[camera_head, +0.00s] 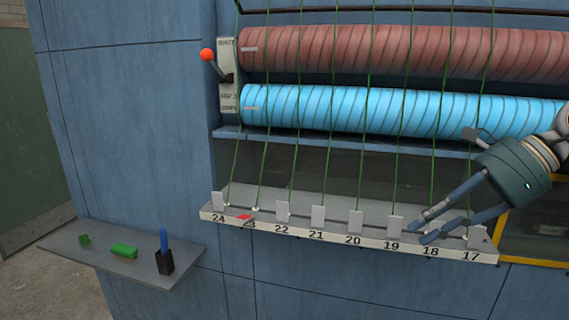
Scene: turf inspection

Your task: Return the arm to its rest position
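My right gripper (425,230) comes in from the right edge. Its two fingers point down and left, in front of the numbered ledge (345,240) near labels 19 and 18. The fingertips look a little apart, with nothing seen between them. The fingers overlap part of the ledge in the picture; I cannot tell whether they touch it. My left gripper and arm are out of view.
Green strands run from the ledge up past a blue roller (360,110) and a red roller (400,52). A lever with an orange knob (207,55) is at left. A side shelf (100,258) holds green pieces (124,251) and a blue-handled tool in a black holder (165,262). A red piece (244,218) lies near 23.

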